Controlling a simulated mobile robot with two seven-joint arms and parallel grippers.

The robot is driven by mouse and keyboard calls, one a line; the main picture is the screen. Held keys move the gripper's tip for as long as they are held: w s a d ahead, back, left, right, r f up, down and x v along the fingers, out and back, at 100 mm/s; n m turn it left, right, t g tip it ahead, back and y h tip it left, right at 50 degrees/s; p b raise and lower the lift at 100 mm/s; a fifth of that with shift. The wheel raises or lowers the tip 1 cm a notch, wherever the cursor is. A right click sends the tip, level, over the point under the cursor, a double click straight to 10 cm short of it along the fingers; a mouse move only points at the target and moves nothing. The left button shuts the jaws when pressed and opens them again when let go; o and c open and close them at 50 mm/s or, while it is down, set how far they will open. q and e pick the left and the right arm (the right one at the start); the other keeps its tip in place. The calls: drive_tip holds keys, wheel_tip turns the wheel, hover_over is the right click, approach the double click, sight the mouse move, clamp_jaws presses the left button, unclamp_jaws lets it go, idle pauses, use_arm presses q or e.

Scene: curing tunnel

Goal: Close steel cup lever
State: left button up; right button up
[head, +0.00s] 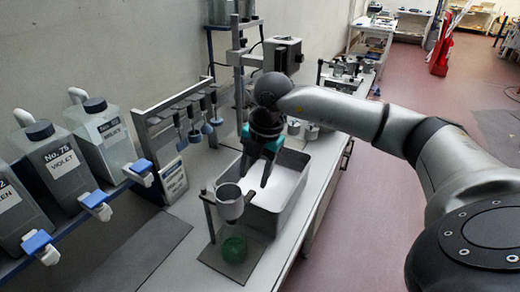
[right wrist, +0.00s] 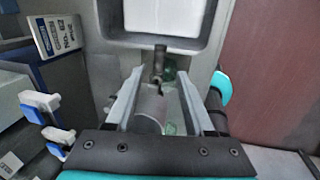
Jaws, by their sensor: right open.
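The steel cup (head: 230,204) hangs in a stand over a dark plate, with a green vessel (head: 233,248) below it. My right gripper (head: 255,178) is open and empty, fingers pointing down, just behind and to the right of the cup, over the near end of the tray. In the right wrist view the grey cup (right wrist: 150,112) shows between the fingers. A dark narrow part (right wrist: 159,62), perhaps the lever, shows near the fingertips; I cannot tell if they touch it. The green vessel is partly hidden there. My left gripper is not in view.
A steel tray (head: 259,220) with white content sits right behind the cup. A rail of hanging tools (head: 184,108) is behind. The dark mat (head: 140,253) on the left is clear.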

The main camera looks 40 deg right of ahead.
wheel_tip(320, 180, up, 8)
drive_tip(key=s, duration=0.1)
drive_tip(key=shift+s+d+r, duration=0.2)
drive_tip(key=shift+s+d, duration=0.05)
drive_tip(key=shift+d, duration=0.05)
drive_tip(key=shift+f, duration=0.1)
